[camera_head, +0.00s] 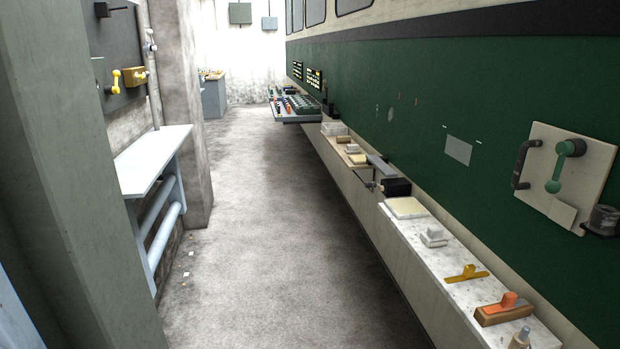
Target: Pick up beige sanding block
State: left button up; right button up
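Along the ledge (455,255) below the green tram side lie several pale items. A flat beige block or pad (406,208) lies at its far end. A light grey-white stepped block (433,238) lies nearer. On the far ledge are a small beige-yellow piece (358,159) and a whitish block (335,129). I cannot tell for sure which of these is the beige sanding block. Neither of my grippers is in view.
A black clamp-like fixture (396,187) juts out. A white shelf (150,158) stands left. The aisle floor (270,230) is clear.

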aim_at(342, 140)
jog(key=i+j+z, duration=0.4)
jog(key=i+j, duration=0.55)
jog(key=i, duration=0.6)
jog(key=i+j+z, duration=0.45)
jog(key=i+j, duration=0.95)
